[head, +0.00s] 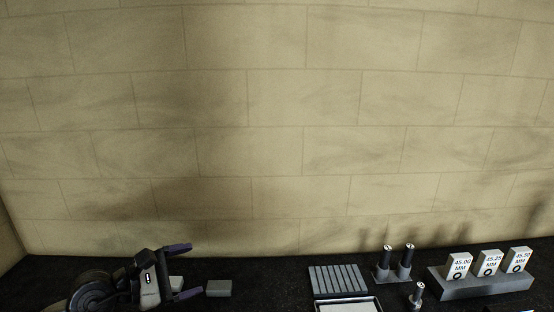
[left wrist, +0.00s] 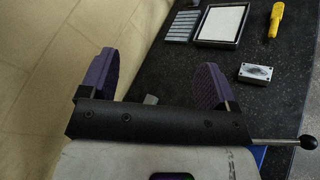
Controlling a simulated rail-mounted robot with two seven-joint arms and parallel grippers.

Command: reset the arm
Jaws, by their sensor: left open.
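My left gripper (head: 190,271) is at the lower left of the head view, its two purple fingers spread apart with nothing between them. In the left wrist view its fingers (left wrist: 155,80) also stand wide apart, one in front of the wall and one over the dark worktop. A small grey block (head: 218,288) lies on the worktop just right of the fingers in the head view, apart from them. My right gripper is in neither view. No trolley jack can be made out.
The dark worktop (left wrist: 185,90) carries a ribbed grey block (head: 338,280), a framed tray (head: 348,306), several dark-handled pins (head: 383,264) and a stand (head: 485,288) with three labelled blocks. The left wrist view shows a yellow tool (left wrist: 275,20) and a small metal block (left wrist: 258,73). A tiled wall (head: 280,140) rises behind.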

